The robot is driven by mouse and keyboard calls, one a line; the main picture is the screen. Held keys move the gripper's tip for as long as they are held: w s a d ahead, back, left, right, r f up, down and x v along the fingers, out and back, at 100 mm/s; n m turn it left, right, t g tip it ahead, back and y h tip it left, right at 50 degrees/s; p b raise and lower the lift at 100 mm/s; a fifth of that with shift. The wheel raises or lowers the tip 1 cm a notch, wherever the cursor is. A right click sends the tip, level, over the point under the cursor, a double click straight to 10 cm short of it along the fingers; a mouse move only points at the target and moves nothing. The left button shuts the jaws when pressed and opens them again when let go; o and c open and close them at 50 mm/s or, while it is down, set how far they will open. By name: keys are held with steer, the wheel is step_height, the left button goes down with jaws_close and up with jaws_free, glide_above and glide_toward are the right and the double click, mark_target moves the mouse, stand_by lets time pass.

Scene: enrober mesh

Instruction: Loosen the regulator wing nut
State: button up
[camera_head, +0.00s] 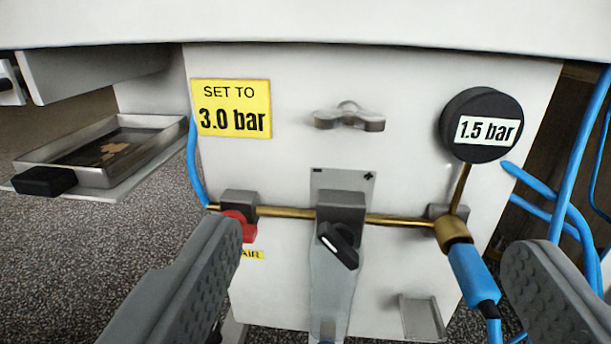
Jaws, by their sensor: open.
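A grey two-winged piece (348,117), which looks like a wing nut, sits on the upper middle of a white panel (400,80). Its wings lie roughly level. Below it, a dark grey regulator block (341,207) sits on a brass pipe, before a plate marked minus and plus. A black knob (338,244) with a white mark is on its front, tilted. My gripper (372,238) is open and empty, its fingers wide apart at the lower left and lower right, nearer the camera than the panel. The left finger overlaps part of a red valve handle (240,225) in the picture.
A round gauge (481,124) reads 1.5 bar; a yellow sign (231,108) says SET TO 3.0 bar. Blue hoses (575,150) run at right, and a blue connector (472,275) hangs from a brass fitting. A metal tray (105,150) juts out at left. A white ledge overhangs the top.

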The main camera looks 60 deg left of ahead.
mark_target(350, 122)
steer(key=x, duration=1.1)
steer(key=f+x, duration=0.1)
steer(key=x, duration=0.5)
steer(key=shift+a, duration=0.25)
steer(key=c, duration=1)
